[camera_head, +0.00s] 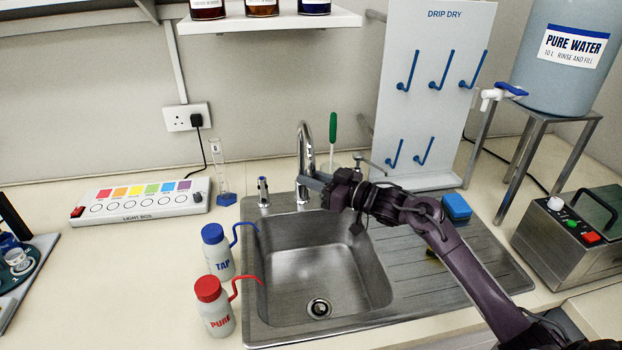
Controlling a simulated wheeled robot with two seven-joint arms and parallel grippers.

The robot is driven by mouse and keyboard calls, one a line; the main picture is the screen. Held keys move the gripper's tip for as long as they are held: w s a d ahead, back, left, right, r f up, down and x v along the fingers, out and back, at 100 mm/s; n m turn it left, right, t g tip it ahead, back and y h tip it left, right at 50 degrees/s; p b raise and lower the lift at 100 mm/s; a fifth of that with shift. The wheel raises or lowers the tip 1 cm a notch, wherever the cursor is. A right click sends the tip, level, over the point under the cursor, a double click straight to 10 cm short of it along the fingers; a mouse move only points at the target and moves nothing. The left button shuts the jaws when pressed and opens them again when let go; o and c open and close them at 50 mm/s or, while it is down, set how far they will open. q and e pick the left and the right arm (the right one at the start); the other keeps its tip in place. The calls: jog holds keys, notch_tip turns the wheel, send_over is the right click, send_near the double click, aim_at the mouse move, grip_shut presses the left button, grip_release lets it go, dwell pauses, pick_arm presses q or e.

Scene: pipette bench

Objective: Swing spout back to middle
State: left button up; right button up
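The chrome spout (304,144) rises at the back edge of the steel sink (286,320) and shows as a narrow arch near the middle of the basin's back. My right gripper (314,183) reaches in from the right, its grey fingers pointing left at the lower part of the spout. It is at or very close to the spout; I cannot tell whether it touches. The fingers overlap in this view, so their opening is unclear. My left gripper is not in view.
A tap handle (263,191) stands left of the spout. A blue-capped TAP bottle (217,256) and red-capped PURE bottle (214,309) stand left of the sink. A blue sponge (456,207) lies on the right. A DRIP DRY board (428,112) rises behind my arm.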

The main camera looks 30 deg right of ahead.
jog(key=o, duration=0.4)
jog(key=shift+d, duration=0.1)
jog(key=shift+s+d, duration=0.1)
jog(key=shift+s, duration=0.05)
jog(key=b+v, duration=0.2)
jog(key=v, duration=0.5)
jog(key=shift+s+d, duration=0.15)
